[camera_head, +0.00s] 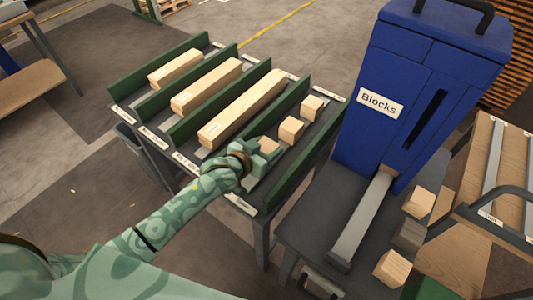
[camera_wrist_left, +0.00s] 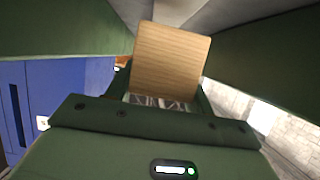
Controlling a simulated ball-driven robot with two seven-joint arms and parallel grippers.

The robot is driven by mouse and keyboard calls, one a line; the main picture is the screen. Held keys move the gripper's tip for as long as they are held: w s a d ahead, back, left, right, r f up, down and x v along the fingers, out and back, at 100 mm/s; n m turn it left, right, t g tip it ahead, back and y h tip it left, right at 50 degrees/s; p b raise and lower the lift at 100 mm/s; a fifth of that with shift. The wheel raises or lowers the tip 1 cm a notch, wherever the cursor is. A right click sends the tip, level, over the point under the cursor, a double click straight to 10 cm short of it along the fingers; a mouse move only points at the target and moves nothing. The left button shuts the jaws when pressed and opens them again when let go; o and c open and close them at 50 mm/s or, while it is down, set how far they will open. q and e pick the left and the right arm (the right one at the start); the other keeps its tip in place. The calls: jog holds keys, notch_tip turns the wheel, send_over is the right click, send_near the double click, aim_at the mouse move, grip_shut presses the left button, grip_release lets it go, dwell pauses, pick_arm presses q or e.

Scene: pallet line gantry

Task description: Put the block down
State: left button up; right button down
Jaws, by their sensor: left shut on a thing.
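My left gripper (camera_head: 257,153) is shut on a small light wooden block (camera_head: 269,145) at the near end of the rack's right-hand lane. The held block (camera_wrist_left: 172,60) fills the upper middle of the left wrist view, with green lane walls on both sides. Two similar small blocks, a nearer one (camera_head: 291,129) and a farther one (camera_head: 312,107), sit in a row beyond it in that lane. I cannot tell whether the held block touches the lane floor. My right gripper is not in view.
Longer wooden pieces (camera_head: 241,108) lie in the other lanes, between green dividers (camera_head: 222,107). A blue dispenser labelled Blocks (camera_head: 395,75) with a grey chute (camera_head: 362,220) stands to the right. Loose blocks (camera_head: 391,268) lie beside it. A wooden-topped table (camera_head: 500,175) is at far right.

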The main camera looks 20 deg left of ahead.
pick_arm(q)
notch_tip(320, 180, down, 2)
jog(key=shift+f, duration=0.1)
jog(key=shift+d, duration=0.1)
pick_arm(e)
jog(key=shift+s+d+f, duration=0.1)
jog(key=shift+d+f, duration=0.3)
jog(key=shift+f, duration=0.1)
pick_arm(q)
jog(key=o, duration=1)
jog(key=shift+s+r, duration=0.2)
jog(key=p+v, duration=0.3)
jog(key=v, duration=0.8)
jog(key=shift+s+r, duration=0.15)
jog(key=shift+s, duration=0.1)
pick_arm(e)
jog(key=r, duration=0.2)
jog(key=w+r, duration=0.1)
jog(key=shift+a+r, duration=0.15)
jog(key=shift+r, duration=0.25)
